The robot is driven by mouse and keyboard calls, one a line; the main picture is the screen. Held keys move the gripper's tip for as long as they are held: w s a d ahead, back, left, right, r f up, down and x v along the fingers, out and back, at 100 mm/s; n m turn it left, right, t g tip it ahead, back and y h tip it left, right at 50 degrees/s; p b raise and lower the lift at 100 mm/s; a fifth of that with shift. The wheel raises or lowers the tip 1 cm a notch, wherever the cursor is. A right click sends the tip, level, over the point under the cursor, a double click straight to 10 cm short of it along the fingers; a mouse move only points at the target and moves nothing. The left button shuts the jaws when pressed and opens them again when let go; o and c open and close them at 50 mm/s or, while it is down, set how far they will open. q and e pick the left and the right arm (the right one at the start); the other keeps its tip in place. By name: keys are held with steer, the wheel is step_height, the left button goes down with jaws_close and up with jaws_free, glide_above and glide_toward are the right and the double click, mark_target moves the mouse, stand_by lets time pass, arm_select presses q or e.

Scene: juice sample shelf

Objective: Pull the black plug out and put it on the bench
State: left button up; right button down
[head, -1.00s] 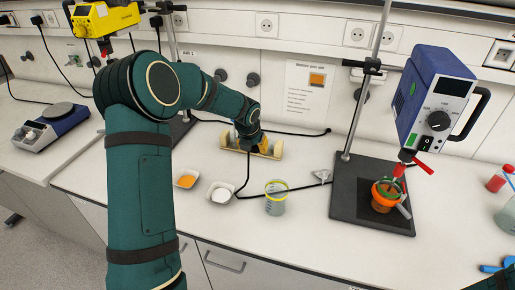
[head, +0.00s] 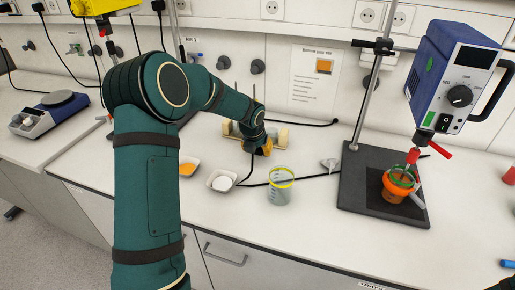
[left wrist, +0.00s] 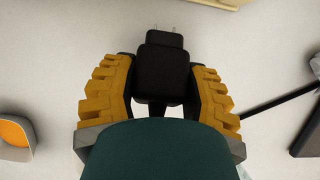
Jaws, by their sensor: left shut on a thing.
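The black plug (left wrist: 162,70) is between the yellow fingers of my left gripper (left wrist: 162,88) in the left wrist view. Its two metal pins show bare, pointing to the top of that view, with pale bench surface beyond them. In the head view my left gripper (head: 262,147) is low in front of the cream socket strip (head: 281,137), and the plug is hidden by the gripper and arm. I cannot tell whether the plug touches the bench (head: 310,215). My right gripper is not in view.
Near the gripper stand a dish of orange powder (head: 187,170), a dish of white powder (head: 223,181) and a beaker with a yellow rim (head: 280,187). A stand with a black base (head: 357,190) is to the right. The front bench between beaker and base is clear.

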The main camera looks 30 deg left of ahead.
arm_select(q)
steer(key=shift+r, duration=0.1)
steer(key=o, duration=1.4)
steer(key=shift+c, duration=0.2)
steer(key=v, duration=1.2)
steer(key=shift+s, duration=0.15)
